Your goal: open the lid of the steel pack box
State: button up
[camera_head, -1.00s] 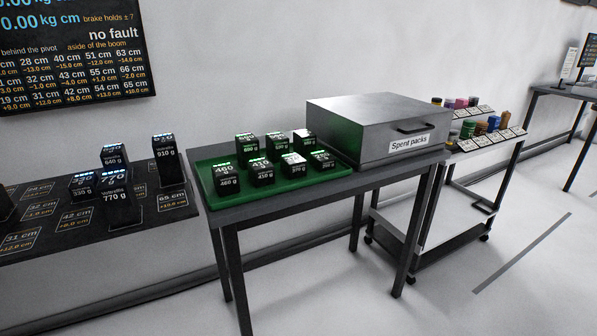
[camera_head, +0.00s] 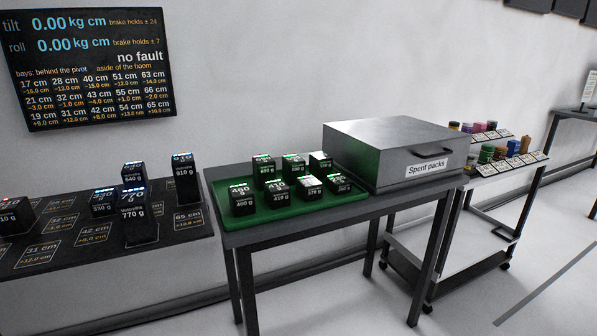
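The steel pack box (camera_head: 360,159) is a grey box labelled "Spent packs" on its front. It stands on the right part of a dark table. Its lid (camera_head: 392,133) is down and looks closed, with a dark handle (camera_head: 430,150) at the front edge. The inside of the box is hidden. My gripper and arm are not in this view.
A green tray (camera_head: 238,222) with several black packs stands left of the box on the same table (camera_head: 330,217). A dark shelf (camera_head: 110,240) with more packs is at the left. A trolley (camera_head: 500,165) with coloured items stands close at the right. A screen (camera_head: 90,70) hangs on the wall.

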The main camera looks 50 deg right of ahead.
aim_at(387, 150)
jog(key=z, duration=1.7)
